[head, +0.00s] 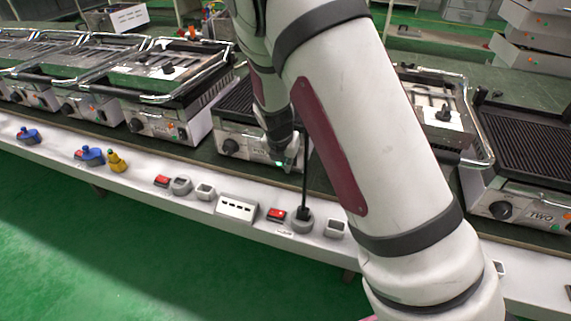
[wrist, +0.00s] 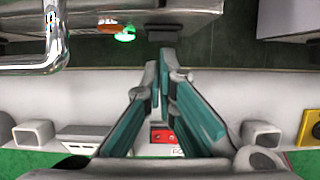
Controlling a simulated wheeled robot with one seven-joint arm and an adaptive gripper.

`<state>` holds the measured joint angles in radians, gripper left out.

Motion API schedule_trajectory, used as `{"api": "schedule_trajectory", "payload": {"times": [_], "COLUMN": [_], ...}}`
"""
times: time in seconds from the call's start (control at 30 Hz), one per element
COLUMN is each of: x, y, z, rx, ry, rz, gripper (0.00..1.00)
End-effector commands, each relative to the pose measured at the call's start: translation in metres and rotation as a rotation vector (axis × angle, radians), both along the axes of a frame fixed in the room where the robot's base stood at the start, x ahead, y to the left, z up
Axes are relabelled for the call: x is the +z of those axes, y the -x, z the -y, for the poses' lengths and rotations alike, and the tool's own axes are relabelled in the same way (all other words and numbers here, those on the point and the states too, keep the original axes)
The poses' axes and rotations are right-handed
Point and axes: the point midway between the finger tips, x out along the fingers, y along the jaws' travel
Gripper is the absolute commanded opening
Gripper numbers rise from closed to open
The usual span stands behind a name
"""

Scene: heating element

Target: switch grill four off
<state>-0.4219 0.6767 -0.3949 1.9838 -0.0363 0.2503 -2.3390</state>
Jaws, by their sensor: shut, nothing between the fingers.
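My gripper (head: 288,152) is in front of a grill (head: 240,130) in the middle of the row. This grill has a black knob (head: 230,146); its label is partly covered and too small to read. In the wrist view my gripper (wrist: 161,62) shows teal-padded fingers, shut and empty, with tips close together. A lit green lamp (wrist: 124,36) and an orange one (wrist: 107,21) sit on a grill front left of the tips. A red switch (wrist: 163,137) on the ledge shows between the fingers. I cannot tell which grill is four.
The white ledge (head: 60,150) carries red switches (head: 276,214), a socket strip (head: 237,207) and a black plug with an upright cable (head: 303,213). Blue plugs (head: 91,156) and a yellow plug (head: 117,161) stand left. A grill marked TWO (head: 525,212) is right. Green floor lies in front.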

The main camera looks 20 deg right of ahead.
Motion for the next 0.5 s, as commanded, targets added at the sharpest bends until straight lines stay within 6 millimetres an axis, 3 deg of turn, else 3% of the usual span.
{"api": "schedule_trajectory", "payload": {"times": [0.5], "x": [0.0037], "y": [-0.0081], "z": [0.0065], "rx": [-0.003], "ry": [-0.054], "rz": [-0.072], "gripper": [0.0]}}
